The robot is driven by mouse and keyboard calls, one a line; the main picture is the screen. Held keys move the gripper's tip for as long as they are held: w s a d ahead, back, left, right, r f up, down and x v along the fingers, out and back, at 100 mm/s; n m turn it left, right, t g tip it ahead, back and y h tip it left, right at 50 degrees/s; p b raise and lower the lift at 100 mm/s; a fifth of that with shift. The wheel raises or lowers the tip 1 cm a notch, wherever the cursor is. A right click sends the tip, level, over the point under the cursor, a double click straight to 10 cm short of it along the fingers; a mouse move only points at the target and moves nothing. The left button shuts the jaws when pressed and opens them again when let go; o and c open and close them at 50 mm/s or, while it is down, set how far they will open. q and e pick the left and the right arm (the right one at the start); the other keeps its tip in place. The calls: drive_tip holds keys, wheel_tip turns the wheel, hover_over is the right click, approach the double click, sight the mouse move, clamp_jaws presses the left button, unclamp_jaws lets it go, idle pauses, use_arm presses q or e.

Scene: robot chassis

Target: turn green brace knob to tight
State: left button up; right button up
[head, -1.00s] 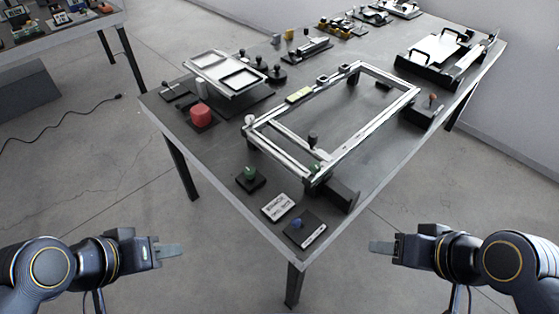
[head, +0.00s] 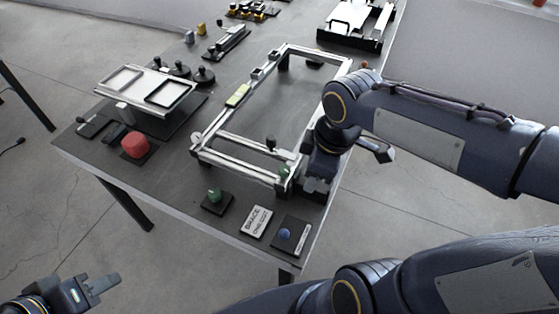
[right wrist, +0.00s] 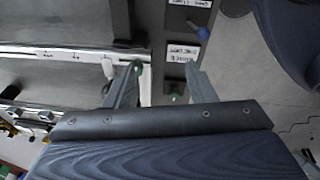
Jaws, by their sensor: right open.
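One green knob (head: 285,172) is at the near corner of the pale metal frame (head: 235,170). A second green knob (head: 214,195) stands on a small black base left of the BRACE label (head: 257,220). My right gripper (head: 314,188) is over the table beside that frame corner, its fingers partly hidden by its own body. In the right wrist view, my right gripper (right wrist: 164,70) is open with nothing held. There, the corner green knob (right wrist: 137,67) shows at the left fingertip; contact cannot be told. My left gripper (head: 97,288) is off the table at lower left.
A blue knob (head: 285,235) on a black plate is near the table's front corner. A red button (head: 136,146) and a raised white tray (head: 147,87) stand at left. A black upright knob (head: 271,143) is on the frame. My right arm covers the right table edge.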

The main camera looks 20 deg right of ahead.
sight(284, 169)
drive_tip(key=w+n, duration=0.3)
drive_tip(key=n, duration=0.1)
drive_tip(key=w+a+f+n+g, duration=0.1)
drive_tip(key=w+n, duration=0.3)
drive_tip(key=w+a+f+n+g+h, duration=0.1)
drive_tip(key=w+n, duration=0.2)
drive_tip(key=shift+w+f+n+p, duration=0.15)
drive_tip(key=shift+f+n+p, duration=0.15)
drive_tip(key=shift+n, duration=0.1)
wheel_tip(284, 169, down, 8)
drive_tip(key=shift+r, duration=0.2)
drive_tip(key=c, duration=1)
